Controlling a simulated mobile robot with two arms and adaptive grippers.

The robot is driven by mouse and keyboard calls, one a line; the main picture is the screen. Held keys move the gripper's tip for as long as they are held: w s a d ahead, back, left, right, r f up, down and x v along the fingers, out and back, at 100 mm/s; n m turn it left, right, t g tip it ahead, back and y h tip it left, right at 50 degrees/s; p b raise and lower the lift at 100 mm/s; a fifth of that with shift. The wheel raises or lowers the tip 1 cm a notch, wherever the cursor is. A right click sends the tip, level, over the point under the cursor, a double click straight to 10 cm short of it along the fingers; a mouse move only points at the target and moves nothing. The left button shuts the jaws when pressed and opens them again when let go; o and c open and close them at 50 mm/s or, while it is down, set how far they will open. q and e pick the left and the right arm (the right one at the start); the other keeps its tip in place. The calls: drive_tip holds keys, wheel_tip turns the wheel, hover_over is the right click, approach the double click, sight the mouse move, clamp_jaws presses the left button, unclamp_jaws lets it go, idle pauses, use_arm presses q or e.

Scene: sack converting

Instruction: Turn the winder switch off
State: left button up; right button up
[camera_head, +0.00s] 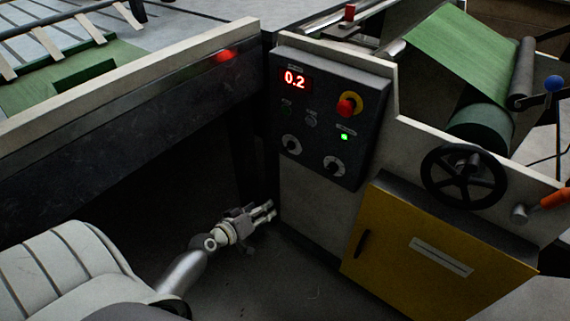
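A dark control panel (318,150) stands on the pale machine frame. It carries a red display (294,79) reading 0.2, a red button (346,106) on a yellow ring, and a lit green lamp (344,137). Two round dials with pale faces, a left one (291,145) and a lower right one (334,166), sit low on the panel. The labels are too small to read, so I cannot tell which control is the winder switch. My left gripper (272,210) is below and left of the panel, apart from it. Its finger gap is unclear. My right gripper is out of view.
A yellow cabinet door (430,250) and a black handwheel (463,177) are right of the panel. A green web (465,55) runs onto a roll (482,128) behind. A long machine beam (120,115) lies left. Floor is free below the panel.

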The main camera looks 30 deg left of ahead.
sight(286, 150)
use_arm(q)
drive_tip(key=w+r+t+h+b, duration=0.1)
drive_tip(key=w+r+t+b, duration=0.25)
drive_tip(key=r, duration=1.05)
drive_tip(key=shift+n+t, duration=0.45)
drive_tip(key=shift+n, duration=0.05)
drive_tip(key=w, duration=0.2)
drive_tip(key=w+p, duration=0.1)
drive_tip(key=w, duration=0.2)
drive_tip(key=shift+a+r, duration=0.15)
drive_tip(key=shift+a, duration=0.05)
drive_tip(key=shift+w+d, duration=0.15)
drive_tip(key=shift+w, duration=1.15)
drive_tip(key=shift+w+d, duration=0.1)
drive_tip(key=shift+w, duration=1.2)
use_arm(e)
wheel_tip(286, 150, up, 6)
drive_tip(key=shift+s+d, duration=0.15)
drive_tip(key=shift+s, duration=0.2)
use_arm(q)
drive_tip(key=shift+f, duration=0.2)
clamp_jaws()
